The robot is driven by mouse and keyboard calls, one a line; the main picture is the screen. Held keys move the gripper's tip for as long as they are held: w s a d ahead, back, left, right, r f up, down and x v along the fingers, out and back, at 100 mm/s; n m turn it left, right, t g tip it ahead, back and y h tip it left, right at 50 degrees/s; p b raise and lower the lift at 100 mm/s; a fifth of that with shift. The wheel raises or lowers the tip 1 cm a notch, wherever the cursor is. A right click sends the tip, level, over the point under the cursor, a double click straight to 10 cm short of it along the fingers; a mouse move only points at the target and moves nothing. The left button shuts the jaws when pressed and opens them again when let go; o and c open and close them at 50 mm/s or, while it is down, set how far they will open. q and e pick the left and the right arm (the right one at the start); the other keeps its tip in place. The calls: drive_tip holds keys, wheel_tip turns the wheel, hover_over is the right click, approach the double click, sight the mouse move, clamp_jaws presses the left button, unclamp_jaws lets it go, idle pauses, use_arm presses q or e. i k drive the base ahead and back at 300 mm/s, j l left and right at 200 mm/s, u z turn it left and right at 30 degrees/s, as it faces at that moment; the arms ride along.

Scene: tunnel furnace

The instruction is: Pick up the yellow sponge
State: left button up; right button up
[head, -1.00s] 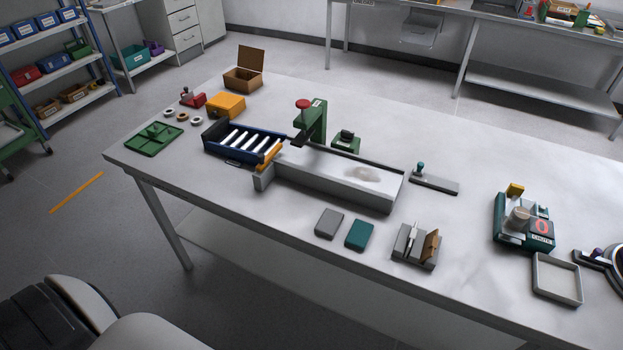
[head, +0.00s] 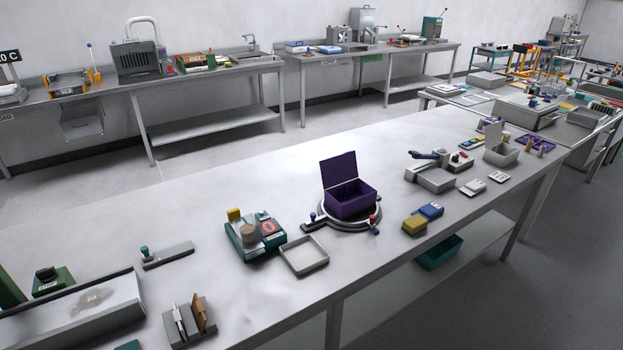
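A yellow block that looks like the sponge (head: 414,227) lies near the front edge of the long table, right of centre in the head view. A blue block (head: 431,210) lies right behind it, close or touching; I cannot tell which. Neither of my grippers shows in the view.
Left of the sponge, an open purple box (head: 351,199) stands on a round base with knobs. A grey square tray (head: 304,257) lies nearer. Grey fixtures (head: 430,178) stand behind the sponge. A teal bin (head: 438,252) is below the tabletop. The table's back strip is largely clear.

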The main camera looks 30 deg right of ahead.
sight(415, 224)
drive_tip(key=z, duration=1.7)
